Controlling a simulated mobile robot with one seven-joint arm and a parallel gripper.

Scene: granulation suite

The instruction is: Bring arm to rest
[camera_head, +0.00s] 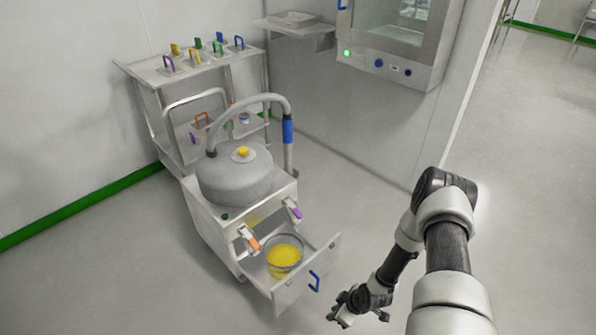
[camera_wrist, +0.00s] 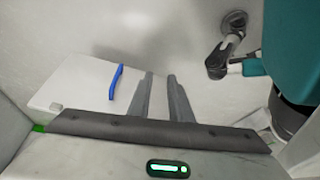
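My arm reaches in from the lower right in the head view, bent at the elbow with its forearm sloping down. My gripper (camera_head: 338,312) hangs low, right of the open drawer's front and apart from it. In the wrist view, the two grey fingers of my gripper (camera_wrist: 160,76) stand apart with nothing between them, so it is open and empty. The drawer (camera_head: 312,279) has a blue handle (camera_head: 314,281) and holds a clear bowl of yellow material (camera_head: 284,256). The blue handle (camera_wrist: 116,82) also shows left of the fingers in the wrist view.
The wheeled machine (camera_head: 236,180) with a grey drum and curved hose stands left of my arm. Behind it is a rack (camera_head: 160,82) with coloured handles. A wall cabinet (camera_head: 395,45) hangs at the back. Floor (camera_head: 540,150) is open on the right.

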